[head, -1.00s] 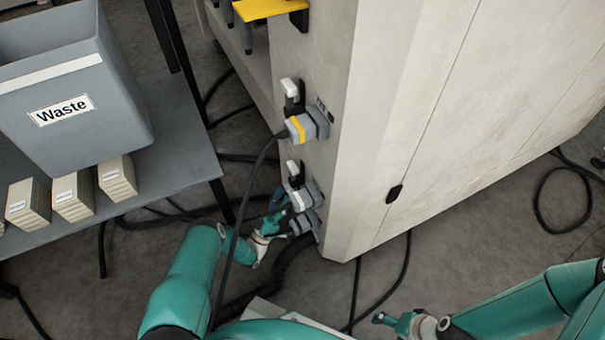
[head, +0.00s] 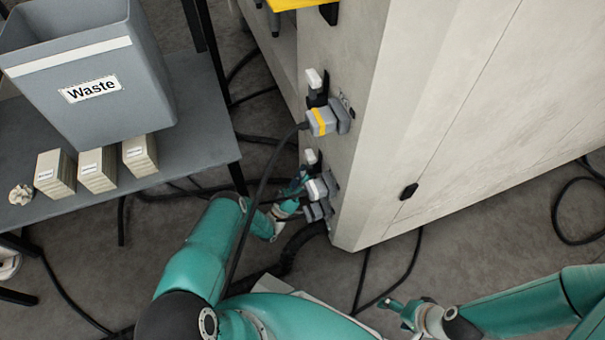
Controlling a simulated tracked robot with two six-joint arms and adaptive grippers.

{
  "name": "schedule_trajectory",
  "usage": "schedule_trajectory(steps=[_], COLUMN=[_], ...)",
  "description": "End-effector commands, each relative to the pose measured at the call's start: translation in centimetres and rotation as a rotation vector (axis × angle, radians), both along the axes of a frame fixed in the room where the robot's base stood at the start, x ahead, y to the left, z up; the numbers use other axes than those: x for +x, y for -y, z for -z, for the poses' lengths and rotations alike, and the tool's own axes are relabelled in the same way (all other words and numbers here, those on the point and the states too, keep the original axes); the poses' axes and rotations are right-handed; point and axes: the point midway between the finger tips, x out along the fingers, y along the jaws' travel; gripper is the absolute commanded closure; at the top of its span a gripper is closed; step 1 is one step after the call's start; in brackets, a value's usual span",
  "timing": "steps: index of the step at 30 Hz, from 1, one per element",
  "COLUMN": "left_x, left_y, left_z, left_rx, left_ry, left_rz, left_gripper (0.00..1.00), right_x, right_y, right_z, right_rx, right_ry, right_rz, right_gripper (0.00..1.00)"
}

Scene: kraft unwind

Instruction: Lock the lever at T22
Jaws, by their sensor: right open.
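Two sockets sit one above the other on the pale cabinet's narrow face. The upper one has an upright black lever with a white tip (head: 315,80) and a grey plug with a yellow band (head: 322,121). The lower one has a similar white-tipped lever (head: 311,157) above grey plugs (head: 317,189). No T22 label is readable. My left gripper (head: 293,194) is at the left side of the lower socket; its fingers are small and partly hidden, so contact and opening cannot be told. My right gripper (head: 393,306) is open and empty, low above the floor, away from the sockets.
A black cable (head: 262,185) hangs from the upper plug across my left arm. A grey waste bin (head: 95,70) and several small label-bearing blocks (head: 97,170) stand on a grey table (head: 195,120) at left. More cables lie on the floor around the cabinet (head: 420,120).

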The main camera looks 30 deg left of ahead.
Motion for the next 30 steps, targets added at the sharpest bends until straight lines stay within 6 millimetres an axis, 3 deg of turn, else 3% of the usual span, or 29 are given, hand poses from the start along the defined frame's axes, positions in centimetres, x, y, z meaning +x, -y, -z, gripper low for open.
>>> schedule_trajectory(steps=[10, 18, 29, 30], left_x=[-0.2, -0.8, -0.8, -0.8], left_y=[0.4, 1.1, 1.2, 1.2], left_z=[-0.1, -0.7, -0.6, -0.6], left_rx=[0.064, 0.179, 0.194, 0.194], left_ry=[0.052, 0.147, 0.159, 0.159], left_rz=[0.000, -0.002, 0.001, 0.001], left_gripper=[1.00, 1.00, 1.00, 0.56], right_x=[0.0, 0.0, 0.0, 0.0], right_y=[0.0, 0.0, 0.0, 0.0], right_z=[0.5, -0.8, -0.8, -0.8], right_rx=[0.000, 0.000, 0.000, 0.000], right_ry=[0.000, 0.000, 0.000, 0.000], right_rz=[0.000, 0.000, 0.000, 0.000], right_gripper=[0.26, 0.26, 0.26, 0.26])
